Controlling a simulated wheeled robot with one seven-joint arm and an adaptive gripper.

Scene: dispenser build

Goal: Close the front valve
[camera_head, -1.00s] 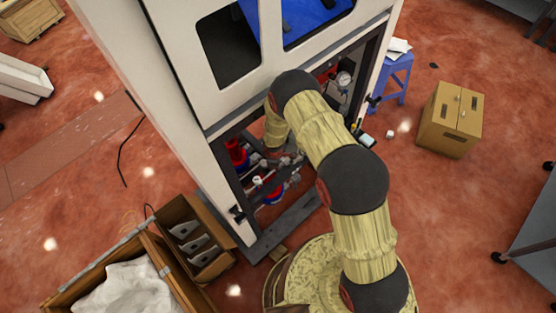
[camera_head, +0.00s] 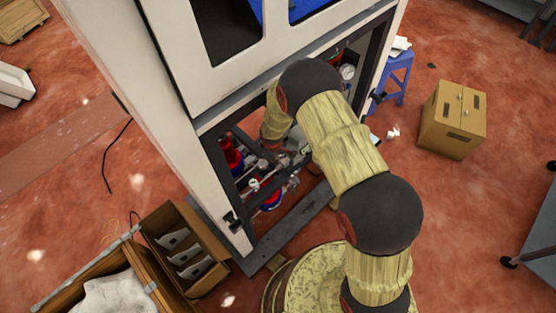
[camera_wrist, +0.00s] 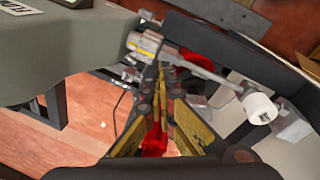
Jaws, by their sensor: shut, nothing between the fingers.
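My gripper (camera_wrist: 160,75) is in the lower middle of the wrist view, with its yellow-sided fingers together and nothing between them. Its tips are close to a metal pipe fitting with a yellow label (camera_wrist: 146,44); I cannot tell whether they touch. A metal valve arm with a white round knob (camera_wrist: 259,107) lies to the right of the fingers. In the head view, small metal valves and pipes (camera_head: 262,184) sit inside the open lower bay of the white cabinet. I cannot tell for certain which valve is the front one. My arm partly hides the bay and the gripper there.
The white cabinet (camera_head: 132,75) has a dark frame around the bay. Red and blue cylinders (camera_head: 231,155) stand inside. A wooden crate (camera_head: 150,262) and a divided box (camera_head: 218,247) are at lower left. A blue stool (camera_head: 397,83) and a cardboard box (camera_head: 452,120) stand right.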

